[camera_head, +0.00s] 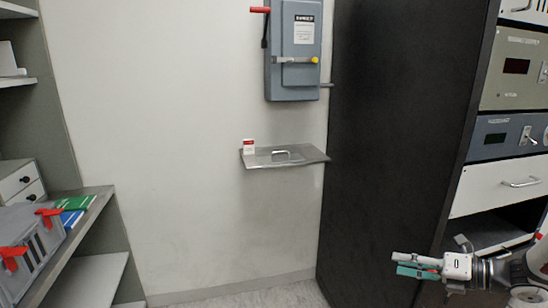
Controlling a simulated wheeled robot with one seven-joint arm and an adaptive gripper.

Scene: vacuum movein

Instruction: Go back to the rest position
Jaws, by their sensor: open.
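My gripper (416,266) is at the lower right, in front of the black cabinet side, with its fingers pointing left. One finger is pale and the other is green, with a gap between them. It holds nothing that I can see. My arm enters from the right edge of the picture.
A grey electrical box (294,80) with a red lever hangs on the wall. Below it a metal shelf (288,164) holds a small red-and-white item (249,146). A tall black panel (385,130) and instrument rack (512,85) stand right. Shelving (95,212) with a grey case stands left.

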